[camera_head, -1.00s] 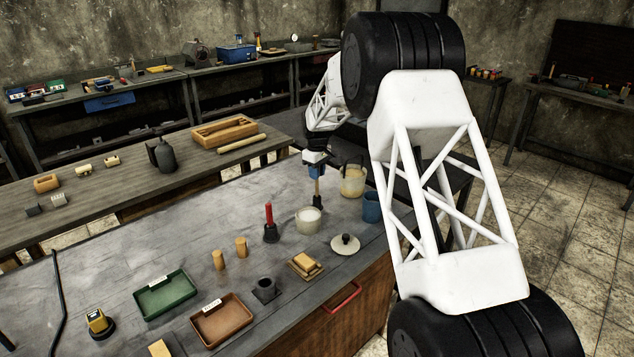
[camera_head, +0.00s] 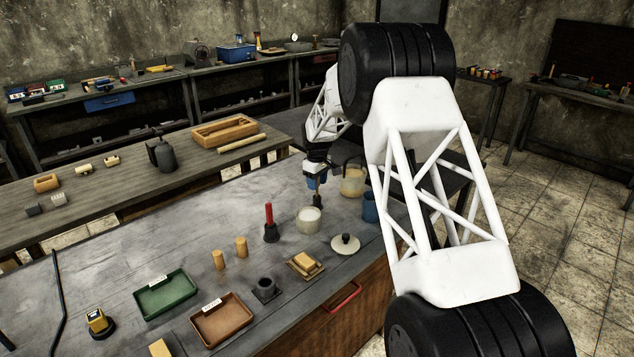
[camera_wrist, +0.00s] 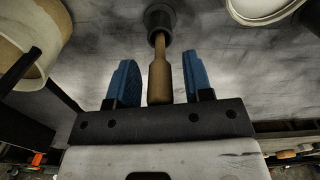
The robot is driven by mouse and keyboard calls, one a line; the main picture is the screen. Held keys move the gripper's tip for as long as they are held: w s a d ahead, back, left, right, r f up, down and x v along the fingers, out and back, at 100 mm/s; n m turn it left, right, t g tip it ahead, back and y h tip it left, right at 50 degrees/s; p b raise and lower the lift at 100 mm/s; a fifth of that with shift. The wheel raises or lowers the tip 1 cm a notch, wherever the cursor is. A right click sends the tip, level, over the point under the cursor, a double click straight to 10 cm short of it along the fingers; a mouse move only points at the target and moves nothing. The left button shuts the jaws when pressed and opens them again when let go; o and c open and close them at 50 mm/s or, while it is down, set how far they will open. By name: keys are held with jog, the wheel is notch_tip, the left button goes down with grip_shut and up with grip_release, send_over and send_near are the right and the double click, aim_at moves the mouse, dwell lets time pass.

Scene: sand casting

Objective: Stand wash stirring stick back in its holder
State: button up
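The wooden stirring stick (camera_wrist: 159,75) stands between my gripper's fingers in the wrist view, with its far end in a dark round holder (camera_wrist: 158,18). My gripper (camera_wrist: 160,85) has two blue fingers, one on each side of the stick. A gap shows on both sides, so it is open around the stick and not gripping it. In the head view my gripper (camera_head: 316,184) is low, just above the dark holder (camera_head: 317,201), and hides most of the stick. How deep the stick sits in the holder is hidden.
Close by are a white pot (camera_head: 308,221), a cream pail (camera_head: 352,183) with a dark handle, a blue cup (camera_head: 369,207) and a knobbed lid (camera_head: 345,244). A red-handled tool (camera_head: 269,215) stands in a dark base to the left. The bench's back left is mostly clear.

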dwell(0.3)
notch_tip(320, 180, up, 12)
jog(key=shift+f, duration=0.2)
jog(key=shift+r, duration=0.35)
dwell(1.0)
jog(key=s+d+r+m, duration=0.2)
jog(key=s+d+r, duration=0.35)
jog(key=s, duration=0.45)
jog(key=s+d+r+m+t, duration=0.15)
jog(key=s+d+r, duration=0.35)
jog(key=s, duration=0.6)
jog(key=s+d+r+m, duration=0.2)
jog(key=s+d+r, duration=0.3)
jog(key=s, duration=0.5)
jog(key=s+d+f+m, duration=0.1)
jog(key=s+d+f, duration=0.1)
jog(key=s, duration=1)
jog(key=s+d+f+m, duration=0.1)
jog(key=s+d+m, duration=0.1)
jog(key=s, duration=1)
jog(key=s+d+f+m+t, duration=0.1)
jog(key=s+d+f+m, duration=0.1)
jog(key=s, duration=0.9)
jog(key=shift+s+d+f, duration=0.35)
jog(key=shift+s+d, duration=0.05)
